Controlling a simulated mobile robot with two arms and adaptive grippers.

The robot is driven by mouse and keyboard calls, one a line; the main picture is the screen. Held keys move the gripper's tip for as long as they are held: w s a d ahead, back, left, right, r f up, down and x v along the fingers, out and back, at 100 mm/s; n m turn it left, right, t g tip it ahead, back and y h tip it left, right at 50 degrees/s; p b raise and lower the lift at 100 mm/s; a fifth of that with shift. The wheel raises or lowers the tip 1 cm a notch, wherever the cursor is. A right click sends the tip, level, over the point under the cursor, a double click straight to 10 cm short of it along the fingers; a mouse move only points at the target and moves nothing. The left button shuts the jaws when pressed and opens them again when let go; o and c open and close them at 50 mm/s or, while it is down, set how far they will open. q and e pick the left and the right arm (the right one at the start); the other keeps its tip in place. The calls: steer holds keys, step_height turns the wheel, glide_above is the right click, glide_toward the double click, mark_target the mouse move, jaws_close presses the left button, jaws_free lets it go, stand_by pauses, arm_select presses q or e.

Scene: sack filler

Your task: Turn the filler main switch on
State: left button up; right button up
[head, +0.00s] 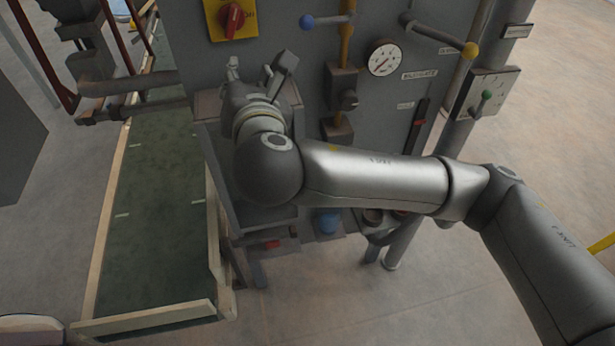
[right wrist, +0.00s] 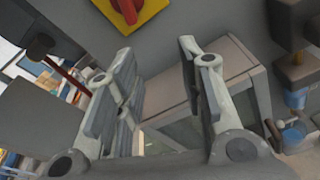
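The filler main switch is a red rotary handle (head: 232,17) on a yellow plate (head: 246,28) at the top of the grey cabinet panel. It also shows at the top of the right wrist view as a red handle (right wrist: 129,10) on a yellow plate (right wrist: 152,7). My right gripper (head: 257,72) is below the switch and apart from it, in front of the cabinet. In the right wrist view the gripper (right wrist: 160,85) has its two fingers spread with nothing between them. My left gripper is not in either view.
The panel (head: 290,50) also carries a blue-knobbed lever (head: 307,21), a gauge (head: 384,58) and a yellow-knobbed lever (head: 469,50). A grey box with a green-knobbed lever (head: 486,96) is at right. A green conveyor belt (head: 150,220) runs along the left.

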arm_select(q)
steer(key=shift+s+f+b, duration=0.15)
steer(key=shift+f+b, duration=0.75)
arm_select(e)
steer(key=d+f+m+g, duration=0.2)
steer(key=d+f+m, duration=0.2)
steer(key=f+m, duration=0.3)
steer(key=d+f+m+g+h, duration=0.1)
steer(key=d+f+m+g, duration=0.2)
steer(key=f, duration=1.2)
steer(key=d+m, duration=0.2)
steer(key=m, duration=0.3)
steer(key=shift+s+d+f+m+g, duration=0.15)
steer(key=shift+s+d+m+g, duration=0.1)
steer(key=shift+s+m+g, duration=0.05)
